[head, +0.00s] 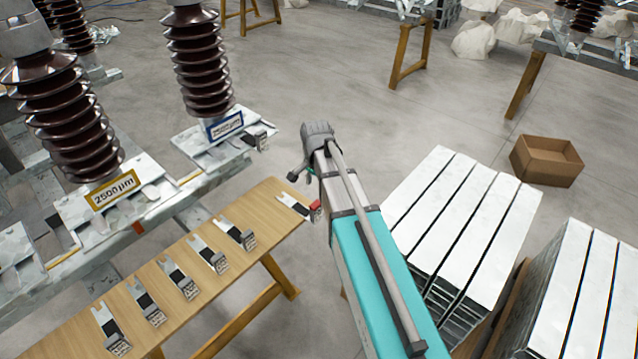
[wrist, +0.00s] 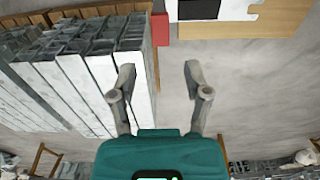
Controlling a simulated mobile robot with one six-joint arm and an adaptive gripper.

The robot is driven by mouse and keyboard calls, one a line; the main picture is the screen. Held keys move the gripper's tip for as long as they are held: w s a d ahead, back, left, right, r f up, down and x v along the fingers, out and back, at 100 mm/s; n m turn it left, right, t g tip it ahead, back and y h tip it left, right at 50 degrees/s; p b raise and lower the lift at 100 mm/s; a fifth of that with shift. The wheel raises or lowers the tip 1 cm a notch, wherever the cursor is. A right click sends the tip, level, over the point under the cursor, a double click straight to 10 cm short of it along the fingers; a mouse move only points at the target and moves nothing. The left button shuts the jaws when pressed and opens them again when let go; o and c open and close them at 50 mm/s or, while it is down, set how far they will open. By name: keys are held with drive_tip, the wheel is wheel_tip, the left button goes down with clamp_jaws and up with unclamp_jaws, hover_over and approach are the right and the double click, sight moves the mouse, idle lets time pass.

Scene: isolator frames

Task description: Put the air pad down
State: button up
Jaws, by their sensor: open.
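A flat pale piece with a black middle (head: 293,205) and a red block (head: 316,210) lies at the far right end of the wooden table; I take it for the air pad. In the wrist view its red block (wrist: 160,28) and black-and-white plate (wrist: 230,9) show at the top edge, partly cut off. My gripper (wrist: 158,74) is open, with nothing between its fingers. The red block is ahead of the fingertips, apart from them in the picture. In the head view my arm hides most of the gripper.
Several similar pieces with grey blocks (head: 183,285) lie in a row along the wooden table (head: 262,225). Brown ribbed insulators (head: 200,65) stand on a metal frame behind it. Stacked metal panels (head: 465,215) stand right of my arm, with a cardboard box (head: 546,160) beyond.

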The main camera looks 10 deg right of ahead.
drive_tip(key=shift+s, duration=0.1)
drive_tip(key=shift+s, duration=0.35)
drive_tip(key=s+n, duration=1)
drive_tip(key=s, duration=0.5)
drive_tip(key=shift+d+n, duration=0.4)
drive_tip(key=shift+d, duration=0.05)
